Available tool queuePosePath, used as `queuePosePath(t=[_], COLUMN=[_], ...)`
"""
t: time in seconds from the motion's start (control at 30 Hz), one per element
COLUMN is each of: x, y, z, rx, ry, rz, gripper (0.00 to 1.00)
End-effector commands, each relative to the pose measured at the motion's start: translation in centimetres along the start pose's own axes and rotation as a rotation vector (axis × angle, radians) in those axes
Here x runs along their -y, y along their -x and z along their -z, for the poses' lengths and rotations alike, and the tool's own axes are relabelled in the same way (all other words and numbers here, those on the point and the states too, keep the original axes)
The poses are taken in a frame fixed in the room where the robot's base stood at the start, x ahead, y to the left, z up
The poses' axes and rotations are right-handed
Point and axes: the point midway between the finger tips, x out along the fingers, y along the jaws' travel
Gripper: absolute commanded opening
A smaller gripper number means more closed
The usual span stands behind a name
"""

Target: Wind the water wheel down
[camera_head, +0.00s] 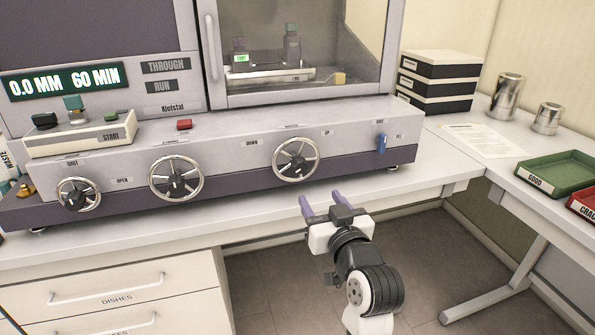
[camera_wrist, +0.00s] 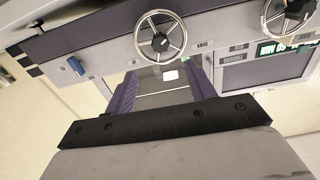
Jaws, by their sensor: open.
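The right handwheel (camera_head: 296,159), a chrome rim with spokes and a dark hub, sits on the machine's front panel with DOWN marked on its left and UP on its right. Its own label is too small to read, so I cannot confirm it is the water wheel. It also shows in the upside-down wrist view (camera_wrist: 160,37). My gripper (camera_head: 322,200) is open and empty, below and slightly right of this wheel and apart from it. Its two purple fingers also show in the wrist view (camera_wrist: 165,86), pointing toward the panel.
A middle handwheel (camera_head: 176,178) and a left handwheel (camera_head: 78,194), marked SHUT and OPEN, share the panel. A blue lever (camera_head: 381,143) is right of the right wheel. The display (camera_head: 64,81) reads 0.0 MM 60 MIN. A green tray (camera_head: 560,173) stands far right.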

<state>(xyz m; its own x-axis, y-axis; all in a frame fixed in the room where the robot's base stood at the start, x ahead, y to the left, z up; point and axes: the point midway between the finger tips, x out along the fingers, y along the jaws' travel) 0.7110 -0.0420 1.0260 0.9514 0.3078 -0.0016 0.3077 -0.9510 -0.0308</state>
Motion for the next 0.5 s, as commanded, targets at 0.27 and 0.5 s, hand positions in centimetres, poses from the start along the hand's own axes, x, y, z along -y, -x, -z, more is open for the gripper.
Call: queuePosePath(t=[0.27,0.5], x=[0.2,0.2], y=[-5.3,-10.2], z=[0.4,0.3], rx=[0.0,0.001], ry=[0.001,0.0], rz=[0.005,0.003], gripper=[0.55,0.55])
